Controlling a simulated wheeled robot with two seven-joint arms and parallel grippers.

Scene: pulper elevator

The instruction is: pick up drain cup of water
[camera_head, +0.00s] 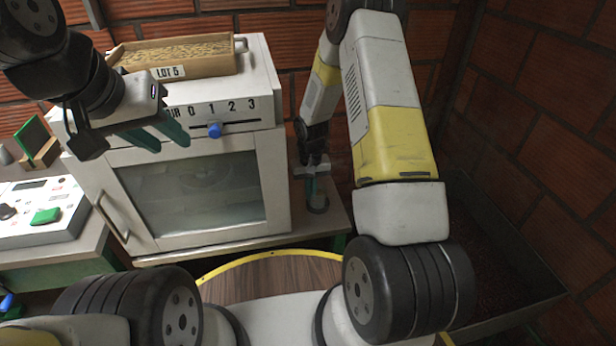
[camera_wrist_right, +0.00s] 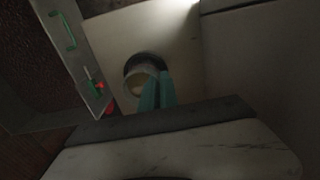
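The drain cup (camera_wrist_right: 136,85) is a small pale round cup in the right wrist view. It stands in or against a dark ring on the bench, and I cannot make out water in it. In the head view the small round thing (camera_head: 317,205) under my right gripper (camera_head: 311,180) appears to be this cup. The teal fingers of my right gripper (camera_wrist_right: 158,80) point down with only a narrow gap and overlap the cup's right side. I cannot tell whether they grip its wall. My left gripper (camera_head: 162,134) is open and empty in front of the white machine.
The white machine (camera_head: 262,160) with a glass door and blue slider knob (camera_head: 214,130) stands left of the cup. A wooden tray of grain (camera_head: 182,70) sits on top. A control panel (camera_head: 45,212) with a green button is at left. A brick wall (camera_head: 530,130) bounds the right.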

